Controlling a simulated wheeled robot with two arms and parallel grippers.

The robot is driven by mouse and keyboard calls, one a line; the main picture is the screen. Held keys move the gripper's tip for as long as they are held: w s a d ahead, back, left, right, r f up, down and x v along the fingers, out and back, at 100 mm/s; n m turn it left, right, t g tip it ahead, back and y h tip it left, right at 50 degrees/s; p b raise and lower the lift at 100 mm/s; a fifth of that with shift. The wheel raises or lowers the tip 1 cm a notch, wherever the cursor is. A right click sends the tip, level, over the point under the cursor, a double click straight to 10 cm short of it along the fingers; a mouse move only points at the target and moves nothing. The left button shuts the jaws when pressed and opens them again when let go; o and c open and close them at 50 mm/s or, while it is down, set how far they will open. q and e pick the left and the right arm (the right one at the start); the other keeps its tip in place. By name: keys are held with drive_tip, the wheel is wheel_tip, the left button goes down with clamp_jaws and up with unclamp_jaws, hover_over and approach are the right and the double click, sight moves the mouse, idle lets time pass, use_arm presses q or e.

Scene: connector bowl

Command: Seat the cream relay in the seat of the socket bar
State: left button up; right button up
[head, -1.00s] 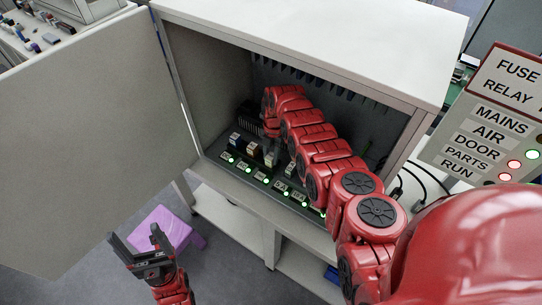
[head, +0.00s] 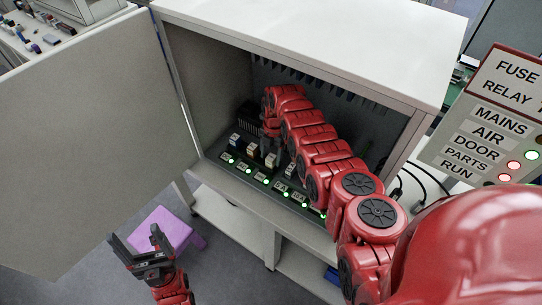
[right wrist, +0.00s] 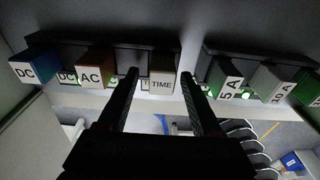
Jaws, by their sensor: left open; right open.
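The cream relay (right wrist: 162,83), marked TIME, is at the dark socket bar (right wrist: 134,60) in the right wrist view. It also shows low in the cabinet in the head view (head: 270,159). My right gripper (right wrist: 158,80) is open, with one finger on each side of the relay; the finger on the right looks closer to it. I cannot tell whether the fingers touch it or how deep it sits in the seat. My left gripper (head: 135,236) is open and empty, outside the cabinet below the door.
A blue DC block (right wrist: 35,66) and a brown AC block (right wrist: 95,69) stand left of the relay. A green 5 A block (right wrist: 226,82) and a grey 10 A block (right wrist: 270,84) stand right. The open cabinet door (head: 90,130) fills the left; a purple stool (head: 168,228) stands below.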

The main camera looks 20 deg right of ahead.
sight(273, 154)
wheel_tip(273, 154, up, 12)
drive_tip(key=d+b, duration=0.1)
drive_tip(key=b, duration=0.1)
drive_tip(key=shift+w+f, duration=0.2)
drive_tip(key=shift+w, duration=0.2)
drive_tip(key=shift+d, duration=0.1)
